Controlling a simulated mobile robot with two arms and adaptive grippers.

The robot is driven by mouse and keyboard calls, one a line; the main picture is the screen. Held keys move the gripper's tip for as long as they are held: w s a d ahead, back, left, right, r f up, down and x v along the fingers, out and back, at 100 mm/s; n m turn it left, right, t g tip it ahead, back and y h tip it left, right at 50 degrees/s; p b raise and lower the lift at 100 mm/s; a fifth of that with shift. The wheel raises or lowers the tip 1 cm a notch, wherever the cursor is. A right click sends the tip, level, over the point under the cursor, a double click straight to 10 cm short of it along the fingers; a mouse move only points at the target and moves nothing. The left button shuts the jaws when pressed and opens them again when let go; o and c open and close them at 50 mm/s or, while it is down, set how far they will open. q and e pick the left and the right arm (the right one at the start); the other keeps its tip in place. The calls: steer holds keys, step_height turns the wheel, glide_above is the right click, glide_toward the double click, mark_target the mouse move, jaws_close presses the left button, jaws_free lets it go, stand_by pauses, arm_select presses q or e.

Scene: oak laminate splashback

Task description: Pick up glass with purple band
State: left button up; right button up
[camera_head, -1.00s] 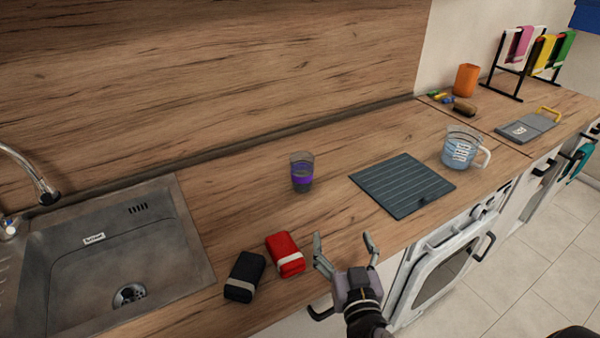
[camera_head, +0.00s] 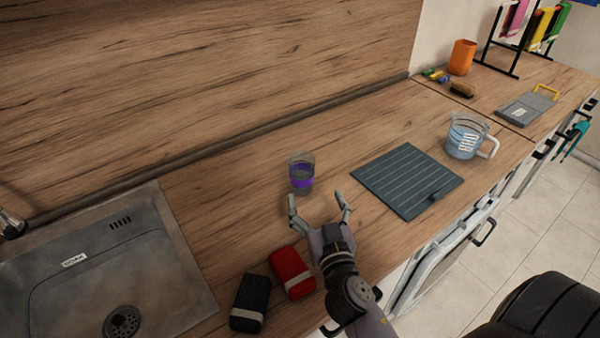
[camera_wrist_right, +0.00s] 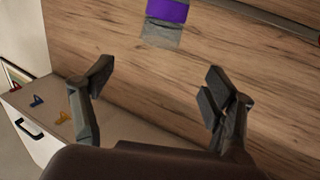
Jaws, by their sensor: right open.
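The clear glass with the purple band (camera_head: 301,174) stands upright on the wooden counter, left of the dark ridged mat. In the right wrist view the glass (camera_wrist_right: 164,14) shows at the top, cut off by the frame edge, beyond the fingertips. My right gripper (camera_head: 320,204) is open and empty, just in front of the glass and slightly to its right. In the right wrist view its two fingers (camera_wrist_right: 158,80) are spread wide with nothing between them. My left gripper is not in view.
A red packet (camera_head: 292,272) and a black packet (camera_head: 250,303) lie beside my right gripper. The sink (camera_head: 110,270) is at left. The dark mat (camera_head: 407,180) and a measuring jug (camera_head: 467,137) are to the right. Counter behind the glass is clear.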

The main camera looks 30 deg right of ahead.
mark_target(305, 168)
steer(key=p+x, duration=0.2)
steer(key=x, duration=0.7)
steer(key=shift+p, duration=0.35)
steer(key=shift+w+d+r+p, duration=0.2)
steer(key=shift+w+p, duration=0.2)
steer(key=shift+w, duration=0.15)
steer(key=p+x, duration=0.1)
steer(key=x, duration=0.2)
steer(key=shift+w, duration=0.3)
steer(key=shift+w+d+f, duration=0.15)
steer(key=shift+w, duration=0.25)
steer(key=shift+s, duration=0.1)
steer(key=shift+c, duration=0.8)
steer(key=c, duration=1.6)
steer(key=shift+c, duration=0.4)
